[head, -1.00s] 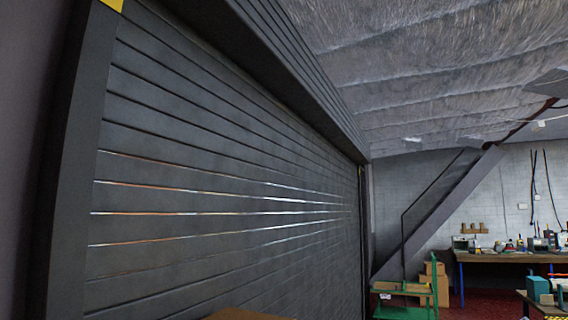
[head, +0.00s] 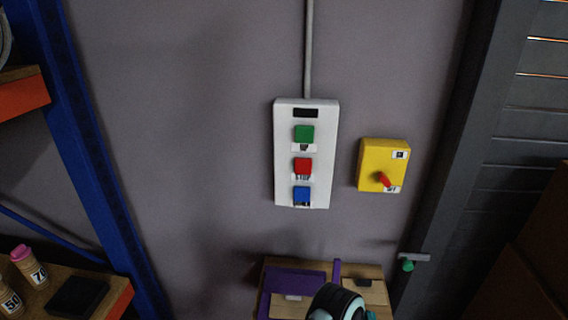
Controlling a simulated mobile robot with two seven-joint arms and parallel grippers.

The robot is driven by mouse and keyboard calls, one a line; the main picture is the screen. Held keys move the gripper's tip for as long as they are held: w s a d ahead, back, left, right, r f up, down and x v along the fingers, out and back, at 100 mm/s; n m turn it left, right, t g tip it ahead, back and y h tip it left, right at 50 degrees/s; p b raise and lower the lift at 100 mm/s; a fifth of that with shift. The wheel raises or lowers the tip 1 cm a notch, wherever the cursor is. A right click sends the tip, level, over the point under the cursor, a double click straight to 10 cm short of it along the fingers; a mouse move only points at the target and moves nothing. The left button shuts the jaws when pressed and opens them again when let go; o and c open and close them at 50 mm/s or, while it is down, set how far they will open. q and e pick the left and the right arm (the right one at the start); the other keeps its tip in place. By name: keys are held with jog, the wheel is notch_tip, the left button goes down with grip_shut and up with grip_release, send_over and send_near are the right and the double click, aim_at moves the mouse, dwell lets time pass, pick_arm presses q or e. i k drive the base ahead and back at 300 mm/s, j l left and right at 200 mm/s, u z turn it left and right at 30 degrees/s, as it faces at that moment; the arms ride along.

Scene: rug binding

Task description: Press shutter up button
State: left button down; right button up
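A white control box (head: 284,152) is fixed to the grey wall in the head view, with a conduit running up from it. It carries a green button (head: 304,134) at the top, a red button (head: 303,166) in the middle and a blue button (head: 302,195) at the bottom. Each button has a small label under it, too small to read surely; the green one's may say UP. The grey slatted shutter (head: 530,120) shows at the right edge, with its frame beside it.
A yellow switch box (head: 372,150) with a red knob is right of the control box. Below is a wooden surface (head: 376,292) with a purple item (head: 290,280). Blue shelving (head: 85,150) stands left, holding labelled bottles (head: 36,270). The wall around the buttons is clear.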

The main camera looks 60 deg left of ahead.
aim_at(304, 134)
jog(key=u, duration=1.85)
